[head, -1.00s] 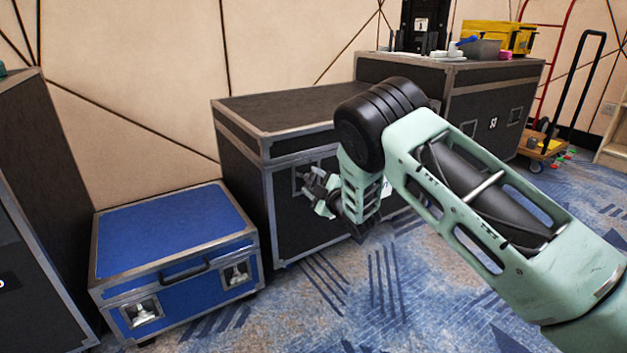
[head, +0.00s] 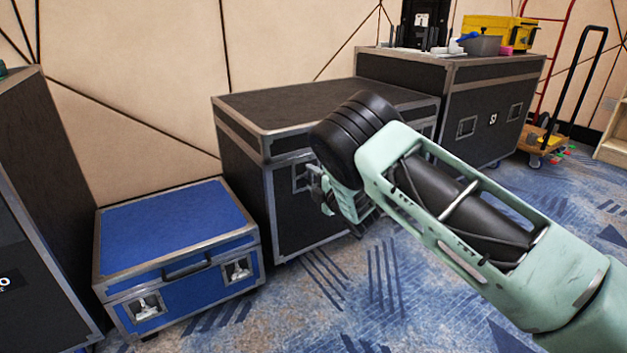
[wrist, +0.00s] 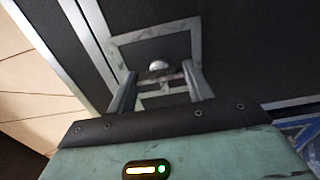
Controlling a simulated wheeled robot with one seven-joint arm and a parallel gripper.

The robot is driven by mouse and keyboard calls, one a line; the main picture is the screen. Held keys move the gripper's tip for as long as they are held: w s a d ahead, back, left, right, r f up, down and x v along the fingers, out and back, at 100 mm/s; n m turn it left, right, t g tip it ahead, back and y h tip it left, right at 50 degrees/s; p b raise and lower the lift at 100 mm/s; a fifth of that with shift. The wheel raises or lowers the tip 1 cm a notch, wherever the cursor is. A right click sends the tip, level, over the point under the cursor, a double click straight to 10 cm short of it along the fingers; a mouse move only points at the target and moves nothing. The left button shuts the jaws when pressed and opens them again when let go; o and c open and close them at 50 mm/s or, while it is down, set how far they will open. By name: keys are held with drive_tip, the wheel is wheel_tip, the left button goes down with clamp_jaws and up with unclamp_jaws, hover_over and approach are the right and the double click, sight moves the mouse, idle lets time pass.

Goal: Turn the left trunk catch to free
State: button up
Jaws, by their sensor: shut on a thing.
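The black trunk (head: 245,165) with metal edges stands in the middle of the head view. The recessed metal plate of its left catch (head: 301,178) shows on its front, partly hidden by my gripper (head: 322,190). In the wrist view the square plate (wrist: 196,38) surrounds the catch, whose rounded silver part (wrist: 159,65) shows just beyond the fingertips. My gripper (wrist: 157,77) is shut on the catch, with a finger on each side. The catch's exact angle is hard to tell. My arm hides the right part of the trunk's front.
A blue case (head: 175,235) with two latches sits on the floor at left, beside a tall dark case (head: 45,200). Another black case (head: 490,120) at back right carries a yellow box (head: 490,33) and small items. Patterned carpet (head: 330,280) is clear in front.

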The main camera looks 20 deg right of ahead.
drive_tip(key=shift+f, duration=0.1)
drive_tip(key=o, duration=1)
drive_tip(key=shift+s, duration=0.1)
drive_tip(key=p+v, duration=0.6)
drive_tip(key=v, duration=1.1)
drive_tip(key=shift+s, duration=0.1)
